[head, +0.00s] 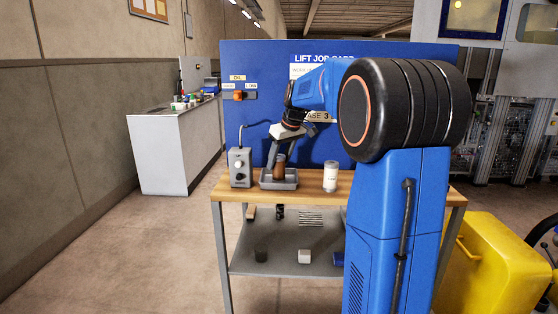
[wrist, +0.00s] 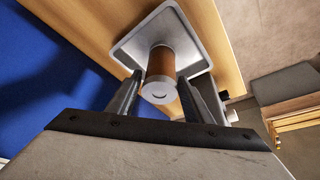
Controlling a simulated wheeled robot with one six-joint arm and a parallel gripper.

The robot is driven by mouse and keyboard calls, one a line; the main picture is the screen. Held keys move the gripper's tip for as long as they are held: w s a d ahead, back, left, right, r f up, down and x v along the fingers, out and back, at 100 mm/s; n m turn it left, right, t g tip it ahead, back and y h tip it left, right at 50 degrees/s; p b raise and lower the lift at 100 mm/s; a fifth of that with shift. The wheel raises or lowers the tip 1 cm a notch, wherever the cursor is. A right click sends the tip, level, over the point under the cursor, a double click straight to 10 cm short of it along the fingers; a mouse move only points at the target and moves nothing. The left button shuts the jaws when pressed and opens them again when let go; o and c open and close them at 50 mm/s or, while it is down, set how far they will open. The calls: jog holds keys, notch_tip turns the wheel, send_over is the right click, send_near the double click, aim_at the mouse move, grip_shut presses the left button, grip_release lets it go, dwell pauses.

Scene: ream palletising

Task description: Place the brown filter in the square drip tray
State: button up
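The brown filter (head: 281,160) stands upright at the square drip tray (head: 279,184) on the bench. In the wrist view, the filter (wrist: 160,64) shows a pale end cap towards me, and its far end is over the grey tray floor (wrist: 190,50). My gripper (head: 280,152) is above the tray, pointing down. In the wrist view, its two fingers (wrist: 160,76) are on either side of the filter, very close to it. I cannot tell whether they touch it. Whether the filter's base rests on the tray floor is also unclear.
A grey box with knobs (head: 239,167) stands left of the tray, and a white labelled canister (head: 330,176) stands to its right. A blue panel (head: 250,125) rises behind the wooden bench top. The lower shelf (head: 285,262) holds small blocks. A yellow bin (head: 495,270) is at the right.

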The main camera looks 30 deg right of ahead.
jog(key=shift+o, duration=0.5)
jog(key=shift+r, duration=0.2)
jog(key=v, duration=1.1)
jog(key=shift+s+r, duration=0.15)
jog(key=shift+r, duration=0.25)
jog(key=s+a+f+m, duration=0.1)
jog(key=s+a+f, duration=0.5)
jog(key=s, duration=0.4)
jog(key=s+a+f, duration=0.3)
jog(key=s+a, duration=0.6)
jog(key=s+a+f, duration=0.2)
jog(key=s+f, duration=0.5)
jog(key=s, duration=0.1)
jog(key=s+a+f+m, duration=0.1)
jog(key=s+a+f, duration=0.1)
jog(key=s+f, duration=0.6)
jog(key=shift+s+a+f+h, duration=0.2)
jog(key=shift+s+a+h, duration=0.15)
jog(key=shift+s+h, duration=0.05)
